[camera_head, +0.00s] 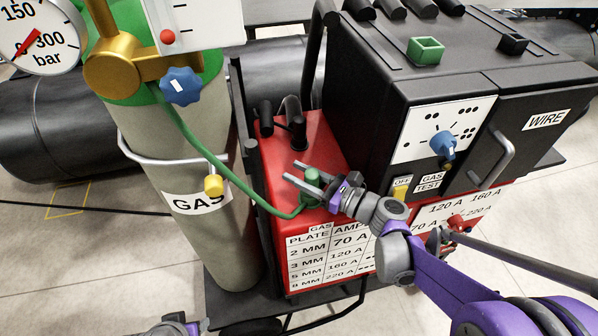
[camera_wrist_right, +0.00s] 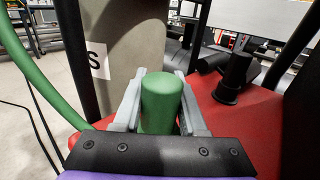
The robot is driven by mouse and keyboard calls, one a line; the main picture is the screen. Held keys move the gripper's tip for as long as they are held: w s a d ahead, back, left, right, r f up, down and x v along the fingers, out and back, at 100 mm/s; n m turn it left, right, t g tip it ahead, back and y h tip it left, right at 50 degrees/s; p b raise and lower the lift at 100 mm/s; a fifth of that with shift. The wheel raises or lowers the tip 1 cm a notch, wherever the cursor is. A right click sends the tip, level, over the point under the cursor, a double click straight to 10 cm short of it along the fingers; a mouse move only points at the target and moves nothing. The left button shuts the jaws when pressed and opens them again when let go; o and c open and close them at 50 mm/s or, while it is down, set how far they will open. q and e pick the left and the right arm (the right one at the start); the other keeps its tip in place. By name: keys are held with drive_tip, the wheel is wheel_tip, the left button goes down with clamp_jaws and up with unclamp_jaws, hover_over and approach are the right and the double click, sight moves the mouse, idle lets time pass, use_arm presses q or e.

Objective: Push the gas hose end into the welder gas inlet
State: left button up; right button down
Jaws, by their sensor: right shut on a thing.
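My right gripper (camera_head: 293,171) is shut on the green hose end (camera_head: 311,188), above the welder's red top (camera_head: 314,138) near its front edge. In the wrist view the hose end (camera_wrist_right: 162,100) stands upright as a thick green cylinder between the two grey fingers (camera_wrist_right: 160,76). The green hose (camera_head: 196,143) runs from the brass regulator (camera_head: 112,65) down to it. A "GAS" label (camera_head: 320,229) is on the front panel just below. The gas inlet is not visible; I cannot tell whether the hose end touches it. Part of my left gripper (camera_head: 172,326) shows at the bottom edge.
The grey gas cylinder (camera_head: 185,240) stands left of the welder. Black fittings (camera_head: 297,132) rise from the red top behind the gripper; one shows in the wrist view (camera_wrist_right: 235,78). The black wire feeder box (camera_head: 370,85) stands close to the right. A dark frame post (camera_head: 240,105) is at left.

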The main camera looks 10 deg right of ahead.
drive_tip(key=shift+c, duration=1.9)
unclamp_jaws()
wheel_tip(320, 180, up, 10)
drive_tip(key=p, duration=0.3)
